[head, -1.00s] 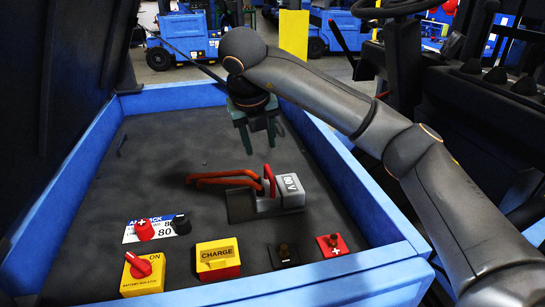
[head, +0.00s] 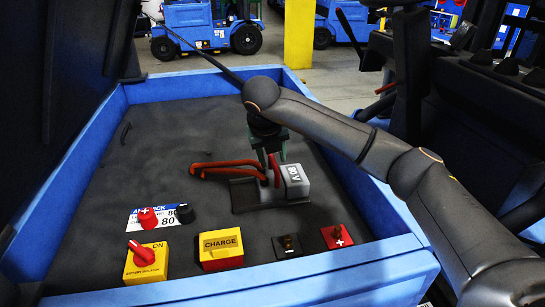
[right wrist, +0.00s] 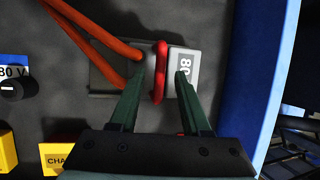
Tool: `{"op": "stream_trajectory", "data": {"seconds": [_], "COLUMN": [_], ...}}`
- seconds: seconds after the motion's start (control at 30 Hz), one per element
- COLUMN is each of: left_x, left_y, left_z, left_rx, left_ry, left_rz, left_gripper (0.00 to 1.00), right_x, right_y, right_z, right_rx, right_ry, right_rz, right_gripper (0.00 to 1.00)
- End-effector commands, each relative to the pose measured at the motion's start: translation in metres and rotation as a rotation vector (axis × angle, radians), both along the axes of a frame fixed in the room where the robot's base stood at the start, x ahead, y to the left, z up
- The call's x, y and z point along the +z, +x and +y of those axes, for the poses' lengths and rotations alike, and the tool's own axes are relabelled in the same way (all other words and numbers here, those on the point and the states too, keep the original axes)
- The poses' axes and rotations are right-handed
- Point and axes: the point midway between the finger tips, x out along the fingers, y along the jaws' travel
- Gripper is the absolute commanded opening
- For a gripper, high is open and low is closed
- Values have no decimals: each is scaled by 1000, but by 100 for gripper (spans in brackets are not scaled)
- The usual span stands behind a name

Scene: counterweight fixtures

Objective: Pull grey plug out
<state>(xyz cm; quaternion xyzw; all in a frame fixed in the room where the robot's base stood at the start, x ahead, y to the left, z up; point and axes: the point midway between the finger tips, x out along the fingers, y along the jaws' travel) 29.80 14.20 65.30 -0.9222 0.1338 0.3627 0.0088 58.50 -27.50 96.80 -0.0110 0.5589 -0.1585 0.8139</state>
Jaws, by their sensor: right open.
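The grey plug (head: 294,180), marked 80 V, sits on a dark base plate (head: 244,194) in the blue-walled bay. A red handle (head: 274,171) stands at its left end, and red cables (head: 222,167) run left from there. My right gripper (head: 268,155) is over the plug, pointing down. In the right wrist view its two green fingers (right wrist: 158,82) are open, one on each side of the red handle (right wrist: 161,72), with the grey plug (right wrist: 185,72) at the right finger. I cannot tell whether they touch. My left gripper is not in view.
Along the bay's near side are a red switch on a yellow box (head: 146,264), a yellow CHARGE box (head: 221,248), and black (head: 287,245) and red (head: 337,236) terminals. Red and black caps lie on a label. A blue wall (head: 350,190) bounds the right.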

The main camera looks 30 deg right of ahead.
Motion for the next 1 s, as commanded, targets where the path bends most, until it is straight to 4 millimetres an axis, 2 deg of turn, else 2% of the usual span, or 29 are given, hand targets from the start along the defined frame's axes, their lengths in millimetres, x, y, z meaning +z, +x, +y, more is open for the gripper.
{"op": "stream_trajectory", "data": {"seconds": [0.3,0.73,1.0], "left_x": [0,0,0], "left_y": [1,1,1], "left_z": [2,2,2], "left_rx": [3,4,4], "left_ry": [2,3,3], "left_rz": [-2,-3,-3], "left_gripper": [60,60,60], "right_x": [-3,-2,-2], "right_y": [1,1,1], "right_z": [-1,-1,-1], "right_rx": [0,0,0], "right_ry": [0,0,0], "right_rz": [0,0,0], "right_gripper": [47,0,0]}}
